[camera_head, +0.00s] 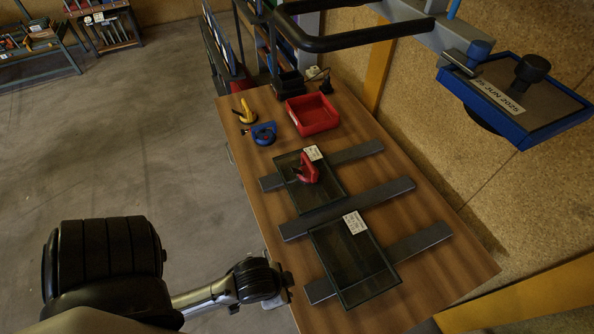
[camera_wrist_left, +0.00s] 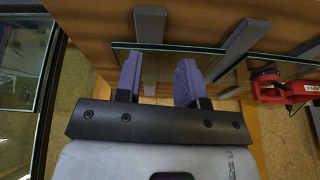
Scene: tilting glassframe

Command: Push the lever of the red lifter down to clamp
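The red lifter (camera_head: 306,168) sits on the farther glass panel (camera_head: 333,183) on the workbench. It also shows at the right edge of the left wrist view (camera_wrist_left: 285,86). Its lever position is too small to tell. My left gripper (camera_head: 287,282) is at the bench's left edge, beside the nearer glass panel (camera_head: 357,270) and well short of the lifter. In the left wrist view the two purple fingers (camera_wrist_left: 168,75) are apart with nothing between them, near a glass edge (camera_wrist_left: 170,48). My right gripper is not in view.
Grey bars (camera_head: 347,208) carry both panels on the wooden bench (camera_head: 248,170). A blue lifter (camera_head: 263,133), a yellow lifter (camera_head: 245,111) and a red bin (camera_head: 312,114) stand at the far end. A blue-edged device (camera_head: 515,95) hangs at upper right.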

